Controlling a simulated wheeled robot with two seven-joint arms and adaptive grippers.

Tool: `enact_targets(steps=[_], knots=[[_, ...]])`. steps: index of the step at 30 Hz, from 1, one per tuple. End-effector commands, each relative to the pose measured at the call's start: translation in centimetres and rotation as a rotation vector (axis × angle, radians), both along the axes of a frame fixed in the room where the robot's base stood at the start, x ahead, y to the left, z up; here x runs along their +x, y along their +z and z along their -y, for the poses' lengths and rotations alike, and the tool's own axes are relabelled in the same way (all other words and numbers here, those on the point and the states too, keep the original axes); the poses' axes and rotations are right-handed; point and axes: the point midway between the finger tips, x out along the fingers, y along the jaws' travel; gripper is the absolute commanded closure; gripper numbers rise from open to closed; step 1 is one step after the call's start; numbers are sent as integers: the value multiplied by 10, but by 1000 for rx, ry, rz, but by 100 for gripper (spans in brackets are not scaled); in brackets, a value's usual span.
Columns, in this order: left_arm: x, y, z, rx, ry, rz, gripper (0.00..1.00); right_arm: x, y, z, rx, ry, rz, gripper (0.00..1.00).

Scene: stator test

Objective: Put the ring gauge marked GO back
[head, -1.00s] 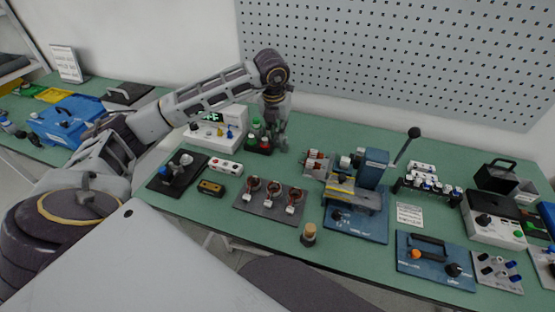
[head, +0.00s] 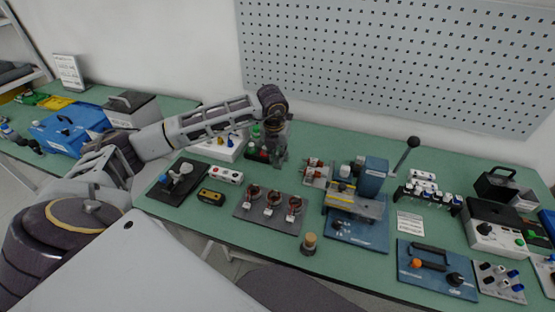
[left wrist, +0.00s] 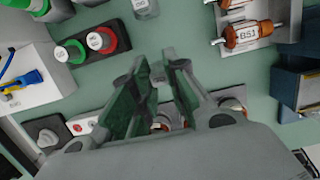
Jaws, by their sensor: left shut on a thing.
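My left gripper (head: 277,156) is low over the bench, just right of a dark stand. In the left wrist view its fingers (left wrist: 168,62) point up the picture with their tips close together. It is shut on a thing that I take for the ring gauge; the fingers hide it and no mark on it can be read. The stand holds a green-ringed piece (left wrist: 70,51) and a red-ringed piece (left wrist: 101,40) with white labels. A grey, labelled cylinder (left wrist: 145,8) stands beyond the fingertips; its label is not clearly readable. My right gripper is out of view.
A white box (head: 222,148) is left of the stand. A grey plate with several copper-wound parts (head: 270,203) lies in front. A rack with orange-ended rotors (head: 316,172) and a blue press (head: 372,178) stand to the right. Green bench shows between these fixtures.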

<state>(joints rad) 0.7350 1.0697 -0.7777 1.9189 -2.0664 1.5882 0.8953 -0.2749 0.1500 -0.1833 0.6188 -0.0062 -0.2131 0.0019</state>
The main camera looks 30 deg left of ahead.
Motion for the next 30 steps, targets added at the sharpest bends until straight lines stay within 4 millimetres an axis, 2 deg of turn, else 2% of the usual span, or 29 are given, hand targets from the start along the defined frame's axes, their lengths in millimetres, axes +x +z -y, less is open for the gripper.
enact_targets(steps=[6, 9, 24, 25, 30], knots=[[-1, -23, 0, 0, 0, -2, 100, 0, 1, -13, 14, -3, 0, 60], [0, -29, 0, 0, 0, 0, 100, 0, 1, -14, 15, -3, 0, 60], [0, -33, 0, -1, 0, 0, 100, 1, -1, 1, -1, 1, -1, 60], [0, -33, 0, 0, 0, -1, 82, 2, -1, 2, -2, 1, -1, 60], [0, -33, 0, -1, 0, -1, 63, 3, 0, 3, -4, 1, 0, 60]])
